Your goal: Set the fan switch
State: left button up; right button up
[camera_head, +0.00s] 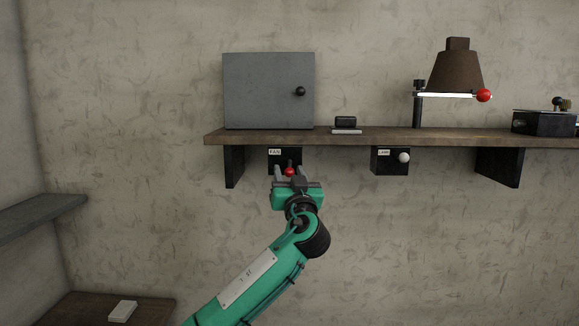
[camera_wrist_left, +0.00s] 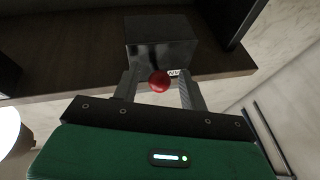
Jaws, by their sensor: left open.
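The fan switch is a black box (camera_head: 272,159) with a small white label, fixed under the wooden shelf, with a red ball knob (camera_head: 289,172) on its lever. My green left gripper (camera_head: 290,173) is at the box, open, with one finger on each side of the red knob. In the left wrist view the box (camera_wrist_left: 160,45) hangs under the shelf, and the red knob (camera_wrist_left: 159,81) sits between the two open fingertips (camera_wrist_left: 160,88). I cannot tell whether either finger touches the knob. My right gripper is not in view.
The shelf (camera_head: 350,136) carries a grey cabinet (camera_head: 265,90), a small black item (camera_head: 345,122), a brown lamp (camera_head: 456,72) and a dark box (camera_head: 543,123). A second switch box (camera_head: 388,166) with a white knob (camera_head: 404,157) is to the right. The wall below is clear.

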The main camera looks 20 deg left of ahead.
pick_arm(q)
jog(key=shift+w+a, duration=0.1)
jog(key=shift+w, duration=0.1)
jog(key=c, duration=0.9)
jog(key=shift+r, duration=0.1)
jog(key=shift+r, duration=0.1)
jog(key=shift+s+r+m+g+h+p, duration=0.15)
jog(key=shift+r+m+g+h+p, duration=0.25)
jog(key=shift+g+h+p, duration=0.4)
notch_tip(320, 180, up, 3)
jog(key=g+h+p, duration=0.1)
jog(key=g+p, duration=0.1)
jog(key=p, duration=0.2)
jog(key=m+g+h+p, duration=0.1)
jog(key=g+p, duration=0.2)
jog(key=p, duration=0.1)
jog(key=shift+g+h, duration=0.3)
jog(key=shift+r+g+p, duration=0.1)
jog(key=shift+g+p, duration=0.6)
jog(key=shift+p, duration=0.45)
